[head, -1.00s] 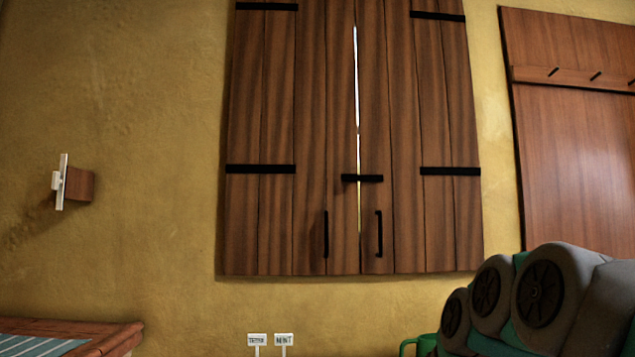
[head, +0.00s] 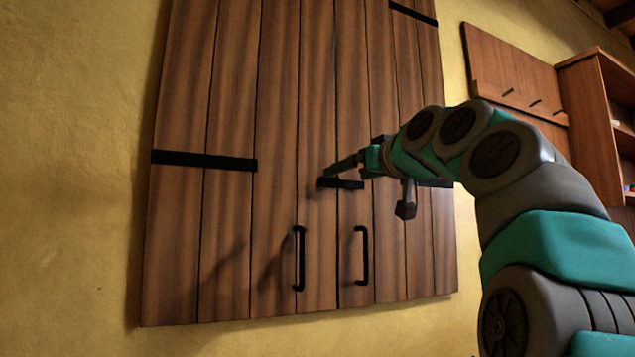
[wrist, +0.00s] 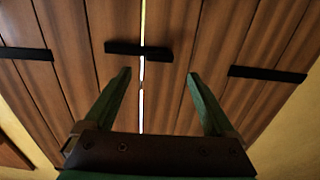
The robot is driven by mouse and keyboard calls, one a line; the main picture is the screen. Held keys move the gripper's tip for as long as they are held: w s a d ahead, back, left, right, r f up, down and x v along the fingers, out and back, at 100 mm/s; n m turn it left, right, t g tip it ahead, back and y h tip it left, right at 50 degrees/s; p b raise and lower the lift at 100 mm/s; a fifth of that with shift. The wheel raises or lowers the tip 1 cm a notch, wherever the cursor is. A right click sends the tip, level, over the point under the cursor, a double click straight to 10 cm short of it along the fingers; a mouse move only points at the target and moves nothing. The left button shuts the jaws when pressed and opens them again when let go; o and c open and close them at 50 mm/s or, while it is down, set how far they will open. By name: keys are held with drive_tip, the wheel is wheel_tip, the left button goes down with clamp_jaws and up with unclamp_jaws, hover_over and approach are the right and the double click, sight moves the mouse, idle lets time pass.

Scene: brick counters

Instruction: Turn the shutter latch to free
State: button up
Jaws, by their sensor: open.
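The brown plank shutters (head: 275,120) are closed together on the wall, with a thin line of light between them in the wrist view. The black shutter latch (head: 345,184) lies across the seam, close to horizontal, in the head view. It also shows as a dark bar across the seam in the wrist view (wrist: 138,50). My gripper (wrist: 158,75) is open, its two green fingers spread and nothing between them. The latch lies just beyond the fingertips in the wrist view, and contact cannot be told. In the head view my gripper (head: 345,166) hides part of the latch area.
Two black pull handles (head: 299,258) (head: 362,255) are below the latch. Black hinge straps (head: 204,160) cross the shutter planks. A peg board (head: 515,75) and a wooden shelf (head: 590,120) stand to the right. Bare yellow wall (head: 75,150) is at the left.

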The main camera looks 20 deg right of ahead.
sight(332, 180)
drive_tip(key=w+p, duration=0.1)
drive_tip(key=w, duration=0.6)
drive_tip(key=shift+w+a+f+p, duration=0.1)
drive_tip(key=shift+w+p, duration=0.15)
drive_tip(key=shift+p, duration=0.05)
clamp_jaws()
idle(0.4)
